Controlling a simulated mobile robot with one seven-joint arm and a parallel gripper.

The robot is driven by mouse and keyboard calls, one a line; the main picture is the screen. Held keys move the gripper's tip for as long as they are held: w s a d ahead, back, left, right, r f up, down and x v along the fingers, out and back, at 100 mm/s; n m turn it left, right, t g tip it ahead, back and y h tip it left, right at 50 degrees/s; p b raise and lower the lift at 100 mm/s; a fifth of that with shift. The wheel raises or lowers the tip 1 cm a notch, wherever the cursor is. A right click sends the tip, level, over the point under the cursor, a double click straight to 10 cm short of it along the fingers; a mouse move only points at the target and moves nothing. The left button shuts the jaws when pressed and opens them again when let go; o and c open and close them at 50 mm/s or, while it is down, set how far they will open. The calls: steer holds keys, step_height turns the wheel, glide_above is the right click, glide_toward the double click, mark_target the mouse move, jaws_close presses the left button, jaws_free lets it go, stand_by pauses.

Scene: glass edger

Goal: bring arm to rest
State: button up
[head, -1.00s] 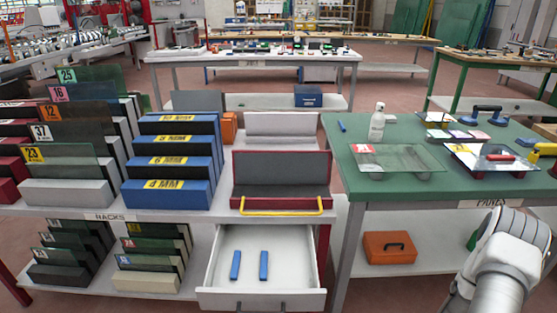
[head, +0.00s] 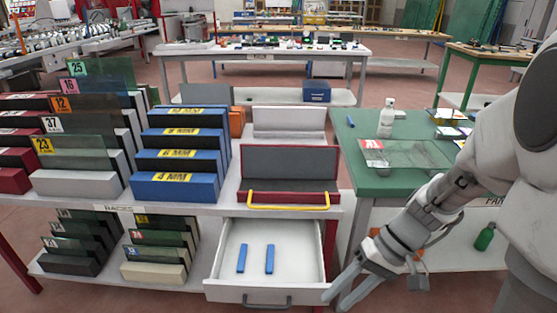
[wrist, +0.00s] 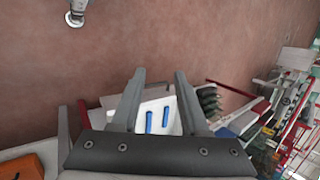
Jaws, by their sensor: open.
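My gripper (head: 345,293) is in the lower middle of the head view, just right of the front of the open drawer (head: 312,252). Its fingers are apart, with nothing between them. In the wrist view my gripper (wrist: 160,78) points out over the floor, and the drawer, with two blue strips (wrist: 157,122) in it, shows beyond and between the fingers. In the head view the two blue strips (head: 255,259) lie side by side in the white drawer. My arm covers the right side of the green table.
The drawer sticks out below the bench with blue racks (head: 180,187) and a red-edged box with a yellow handle (head: 288,207). The green table (head: 385,187) holds a glass pane (head: 405,153) and a white bottle (head: 386,118). Bare floor (wrist: 180,40) lies in front.

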steer(key=s+d+r+t+h+p, duration=0.1)
steer(key=r+p, duration=0.7)
steer(key=r, duration=0.8)
steer(key=s+d+r+t+h+p, duration=0.1)
steer(key=s+r+t+h+p, duration=0.3)
steer(key=r+p, duration=0.5)
step_height(320, 180, up, 7)
steer(key=t+h, duration=0.2)
steer(key=shift+s+t, duration=0.15)
steer(key=shift+t, duration=0.15)
steer(key=shift+f, duration=0.1)
